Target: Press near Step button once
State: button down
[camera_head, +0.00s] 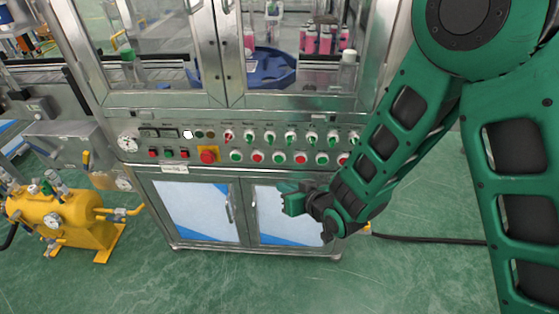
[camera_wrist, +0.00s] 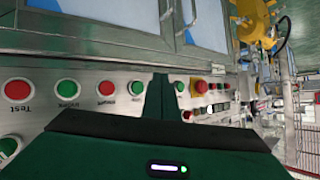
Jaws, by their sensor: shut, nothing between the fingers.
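My gripper (camera_head: 284,198) is shut and empty, in front of the right lower cabinet door and below the button row. In the wrist view its closed fingertips (camera_wrist: 160,76) stand in front of the panel's button row. I cannot tell whether they touch it. A green button (camera_wrist: 134,87) shows just left of the fingers and another green button (camera_wrist: 179,87) just right. The fingers hide the panel between them. A red button (camera_wrist: 106,89) lies further left. The small labels are too blurred to tell which button is Step. In the head view the lower row alternates green (camera_head: 280,157) and red (camera_head: 258,156).
A red emergency stop on a yellow plate (camera_head: 208,155) sits left of the row. A row of selector knobs (camera_head: 270,136) runs above it. Cabinet door handles (camera_head: 229,205) stick out below. A yellow tank (camera_head: 62,218) stands at left. Green floor is open in front.

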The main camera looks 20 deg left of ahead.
aim_at(279, 159)
jog(key=shift+s+a+f, duration=0.15)
jog(key=shift+s+a, duration=0.3)
jog(key=shift+a, duration=0.2)
jog(key=w+a, duration=0.2)
jog(key=w, duration=0.6)
jog(key=shift+w, duration=0.25)
jog(key=shift+w, duration=0.15)
dwell(1.7)
jog(key=shift+w+a, duration=0.15)
jog(key=shift+w, duration=0.05)
